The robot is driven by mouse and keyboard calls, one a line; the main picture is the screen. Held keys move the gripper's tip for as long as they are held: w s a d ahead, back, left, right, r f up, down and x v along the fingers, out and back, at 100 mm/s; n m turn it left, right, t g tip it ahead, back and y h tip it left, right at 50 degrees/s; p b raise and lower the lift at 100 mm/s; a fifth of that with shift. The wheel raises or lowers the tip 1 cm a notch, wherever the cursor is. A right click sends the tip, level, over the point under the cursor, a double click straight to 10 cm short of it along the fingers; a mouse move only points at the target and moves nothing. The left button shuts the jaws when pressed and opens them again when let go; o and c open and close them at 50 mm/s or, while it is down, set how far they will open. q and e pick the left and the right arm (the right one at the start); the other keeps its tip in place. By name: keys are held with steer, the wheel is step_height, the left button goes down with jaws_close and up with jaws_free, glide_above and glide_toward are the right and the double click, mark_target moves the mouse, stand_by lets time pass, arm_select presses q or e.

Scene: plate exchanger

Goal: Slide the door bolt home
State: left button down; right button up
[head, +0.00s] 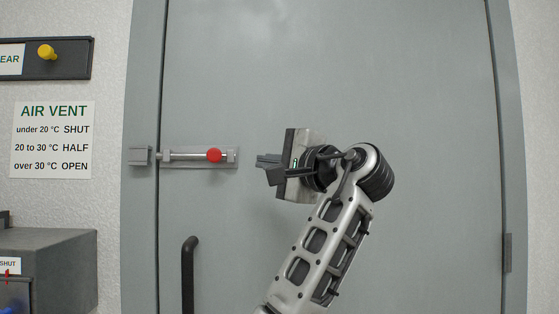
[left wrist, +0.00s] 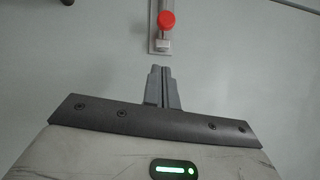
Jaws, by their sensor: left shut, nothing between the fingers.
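The door bolt (head: 188,155) is a pale rod on a metal plate (head: 232,163) on the grey door. Its red knob (head: 214,155) sits toward the plate's right end. The keeper (head: 139,155) is a grey block on the frame, left of the bolt. The rod's left end is near the keeper; I cannot tell whether it enters it. My left gripper (head: 262,165) is shut and empty, pointing left, just right of the plate and apart from it. In the left wrist view, the red knob (left wrist: 167,21) is beyond the shut fingertips (left wrist: 161,70). My right gripper is not in view.
A black door handle (head: 189,275) stands below the bolt. An air vent sign (head: 53,140) and a panel with a yellow knob (head: 47,52) are on the left wall. A grey box (head: 60,250) juts out at lower left. The door's surface around the gripper is clear.

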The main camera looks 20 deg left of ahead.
mark_target(234, 158)
arm_select(q)
steer(key=a, duration=0.4)
steer(key=a+r, duration=0.1)
steer(key=a, duration=0.2)
steer(key=shift+w+p, duration=0.2)
steer(key=shift+p, duration=0.1)
steer(key=shift+s+a, duration=0.15)
steer(key=shift+a, duration=0.15)
